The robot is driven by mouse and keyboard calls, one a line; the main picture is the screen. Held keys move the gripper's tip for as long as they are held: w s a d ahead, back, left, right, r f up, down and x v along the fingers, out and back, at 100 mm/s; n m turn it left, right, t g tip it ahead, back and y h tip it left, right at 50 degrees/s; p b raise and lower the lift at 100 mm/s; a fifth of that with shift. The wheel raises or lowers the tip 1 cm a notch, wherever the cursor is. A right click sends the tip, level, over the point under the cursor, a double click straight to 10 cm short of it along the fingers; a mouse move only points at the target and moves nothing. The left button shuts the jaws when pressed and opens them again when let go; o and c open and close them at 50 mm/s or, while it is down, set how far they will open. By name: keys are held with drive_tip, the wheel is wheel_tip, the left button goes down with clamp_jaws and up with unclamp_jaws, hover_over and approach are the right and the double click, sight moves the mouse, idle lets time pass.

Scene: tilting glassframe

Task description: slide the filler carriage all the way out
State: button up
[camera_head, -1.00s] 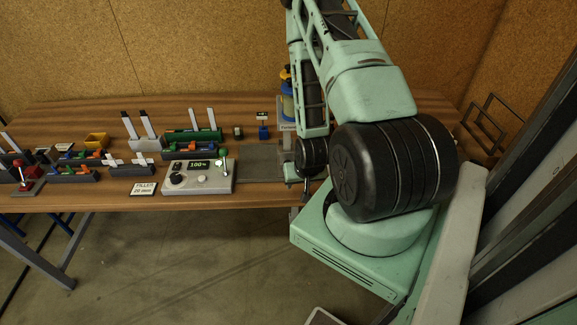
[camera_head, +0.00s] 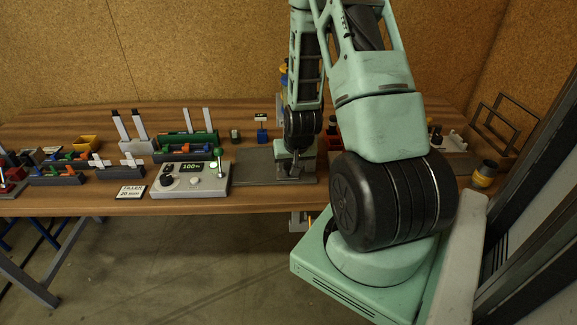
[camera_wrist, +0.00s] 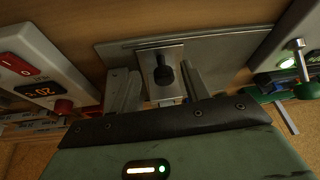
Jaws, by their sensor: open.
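A small metal block with a black knob (camera_wrist: 163,72), which looks like the filler carriage, stands at the near edge of a flat grey plate in the wrist view. My gripper (camera_wrist: 160,88) is open, with one finger on each side of the block; I cannot tell whether either finger touches it. In the head view my gripper (camera_head: 291,170) is low over the right part of the grey plate (camera_head: 252,170). The carriage is too small and too covered by my arm to make out there.
A control box (camera_head: 180,184) with a 100% display and a green-knobbed lever (camera_head: 217,155) stands left of the plate. A filler sign (camera_head: 131,192) lies beside it. Racks of coloured parts stand farther left.

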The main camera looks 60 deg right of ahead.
drive_tip(key=shift+w+d+f, duration=0.2)
drive_tip(key=shift+w+d, duration=0.35)
drive_tip(key=shift+w, duration=0.2)
drive_tip(key=shift+w+f+b, duration=0.1)
drive_tip(key=shift+f+b, duration=0.25)
drive_tip(key=shift+c, duration=0.4)
clamp_jaws()
drive_tip(key=shift+w+a+r, duration=0.1)
drive_tip(key=shift+w+a, duration=1.25)
drive_tip(key=shift+w, duration=0.45)
drive_tip(key=shift+w+a+f, duration=0.1)
drive_tip(key=shift+w+a, duration=1.2)
drive_tip(key=shift+w, duration=0.45)
drive_tip(key=shift+w+a+r, duration=0.1)
drive_tip(key=shift+w+a, duration=1.25)
drive_tip(key=shift+w, duration=0.45)
drive_tip(key=shift+o, duration=0.4)
unclamp_jaws()
drive_tip(key=shift+w+a, duration=0.1)
drive_tip(key=shift+a, duration=0.05)
